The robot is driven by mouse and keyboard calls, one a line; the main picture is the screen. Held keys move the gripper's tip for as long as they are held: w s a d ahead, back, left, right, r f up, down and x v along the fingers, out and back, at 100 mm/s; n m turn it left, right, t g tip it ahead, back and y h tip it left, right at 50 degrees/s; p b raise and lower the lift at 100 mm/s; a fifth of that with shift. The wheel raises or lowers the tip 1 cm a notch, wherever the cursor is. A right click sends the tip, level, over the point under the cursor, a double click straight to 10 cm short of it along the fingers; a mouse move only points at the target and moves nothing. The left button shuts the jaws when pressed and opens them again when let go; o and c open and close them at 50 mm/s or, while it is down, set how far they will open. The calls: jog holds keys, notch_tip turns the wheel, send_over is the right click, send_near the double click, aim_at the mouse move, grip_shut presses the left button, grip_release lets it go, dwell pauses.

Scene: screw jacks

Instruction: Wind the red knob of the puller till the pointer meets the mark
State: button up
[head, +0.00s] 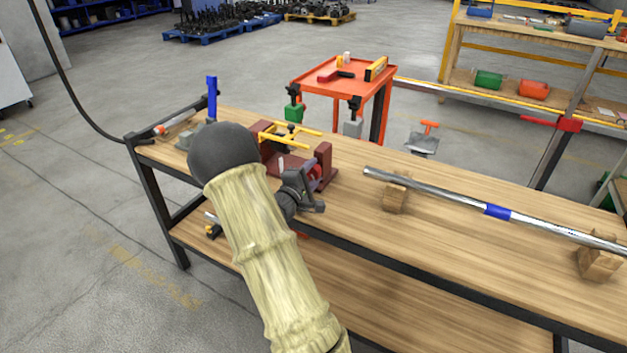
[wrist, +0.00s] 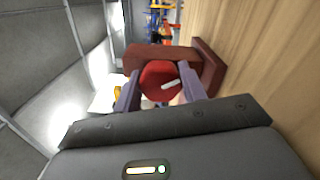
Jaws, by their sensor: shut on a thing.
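The red knob (wrist: 160,78) fills the space between my two fingers in the wrist view; a white stripe runs on its face. My gripper (wrist: 159,74) is shut on it from both sides. The knob sits at the end of a dark red frame (wrist: 205,66), which I take as the puller. In the head view the puller (head: 324,163) stands near the front edge of the bench, with my gripper (head: 312,183) at its near end and my arm in front. I cannot make out the pointer and the mark clearly.
A yellow three-armed tool (head: 290,134) is just behind the puller. A grey jack with a blue handle (head: 212,98) stands at the bench's left end. A metal rod (head: 440,192) rests on wooden blocks to the right. An orange trolley (head: 345,77) is behind the bench (head: 420,245).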

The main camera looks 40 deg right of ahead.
jog(key=shift+w+a+f, duration=0.1)
jog(key=shift+a+f, duration=0.05)
dwell(0.3)
jog(key=o, duration=1)
jog(key=shift+c, duration=0.2)
jog(key=v, duration=1.7)
jog(key=shift+a, duration=0.15)
